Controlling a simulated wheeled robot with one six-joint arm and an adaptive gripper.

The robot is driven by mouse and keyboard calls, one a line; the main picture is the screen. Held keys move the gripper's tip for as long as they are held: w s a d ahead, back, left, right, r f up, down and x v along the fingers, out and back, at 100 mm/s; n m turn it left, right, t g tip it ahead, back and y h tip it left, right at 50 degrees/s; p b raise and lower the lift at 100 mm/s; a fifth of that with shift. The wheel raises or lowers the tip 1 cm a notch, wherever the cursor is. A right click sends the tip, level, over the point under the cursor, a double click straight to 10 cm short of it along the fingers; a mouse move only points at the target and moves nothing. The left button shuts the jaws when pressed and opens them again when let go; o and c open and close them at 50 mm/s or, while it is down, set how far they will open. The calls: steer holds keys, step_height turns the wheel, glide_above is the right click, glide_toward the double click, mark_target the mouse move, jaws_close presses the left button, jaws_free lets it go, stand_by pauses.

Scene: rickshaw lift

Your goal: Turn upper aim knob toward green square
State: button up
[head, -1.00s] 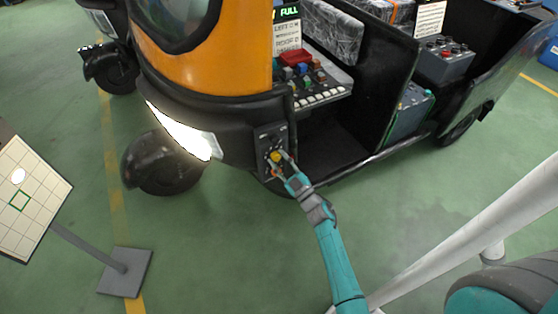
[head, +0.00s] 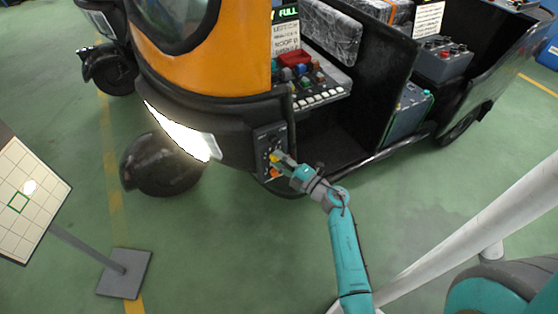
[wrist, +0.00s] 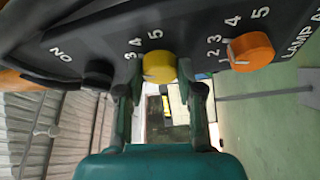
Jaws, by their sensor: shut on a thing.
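The yellow upper aim knob (wrist: 160,66) is on the dark lamp panel (head: 268,142) at the front corner of the vehicle. My gripper (head: 279,159) is shut on the yellow knob, with one finger on each side of it in the wrist view (wrist: 158,82). The orange knob (wrist: 252,51) is to its right in the wrist view, apart from my fingers. On the tilted white grid board (head: 45,185) at the left of the head view, the bright light spot (head: 29,187) is above and a little right of the green square outline (head: 19,202), outside it.
The lit headlamp (head: 180,134) is left of the panel. A dark button (wrist: 98,74) is left of the yellow knob in the wrist view. Coloured dashboard controls (head: 310,80) are above the panel. Green floor lies open in front.

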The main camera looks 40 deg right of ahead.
steer(key=shift+n, duration=0.5)
steer(key=o, duration=1.2)
steer(key=shift+a, duration=0.1)
steer(key=shift+c, duration=0.2)
steer(key=s+d, duration=0.1)
steer(key=s, duration=1.1)
steer(key=shift+d+f, duration=0.2)
steer(key=shift+f, duration=0.15)
steer(key=shift+a, duration=0.1)
